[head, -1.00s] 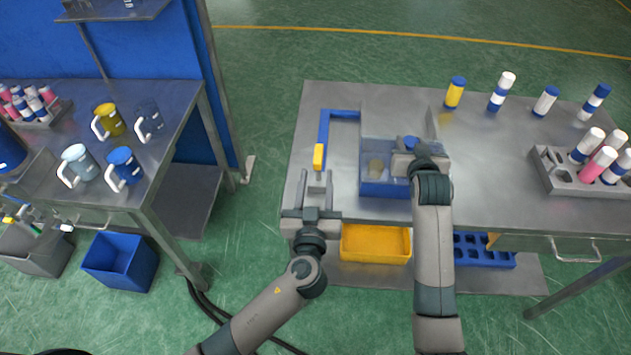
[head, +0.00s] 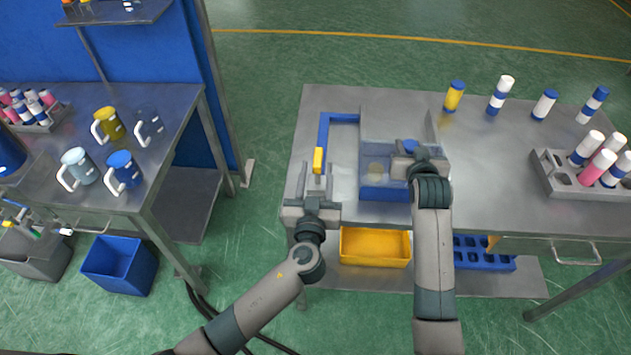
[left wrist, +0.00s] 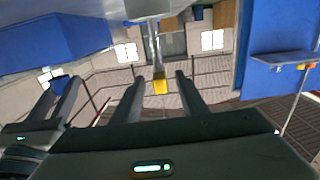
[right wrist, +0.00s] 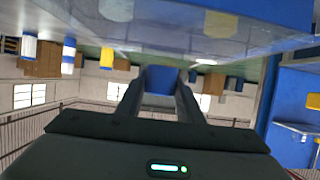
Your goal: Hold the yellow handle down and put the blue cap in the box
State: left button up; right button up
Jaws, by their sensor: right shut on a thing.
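The yellow handle (head: 318,160) sits at the end of a blue arm on the table's left part. It also shows in the left wrist view (left wrist: 160,86), ahead of the fingers. My left gripper (head: 317,172) is open and empty, just in front of the handle, with its fingers to either side of the handle's line. My right gripper (head: 408,152) is shut on the blue cap (head: 410,145), over the blue fixture. The cap shows between its fingers in the right wrist view (right wrist: 160,80). The gripper hides part of the cap.
A blue fixture with clear panels (head: 380,193) stands on the steel table. A yellow box (head: 375,246) and a blue compartment tray (head: 484,252) lie on the shelf below. Several cans stand at the right, some in a grey rack (head: 565,185). The table's middle right is clear.

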aim_at(319, 150)
pick_arm(q)
jog(key=w, duration=0.8)
grip_shut()
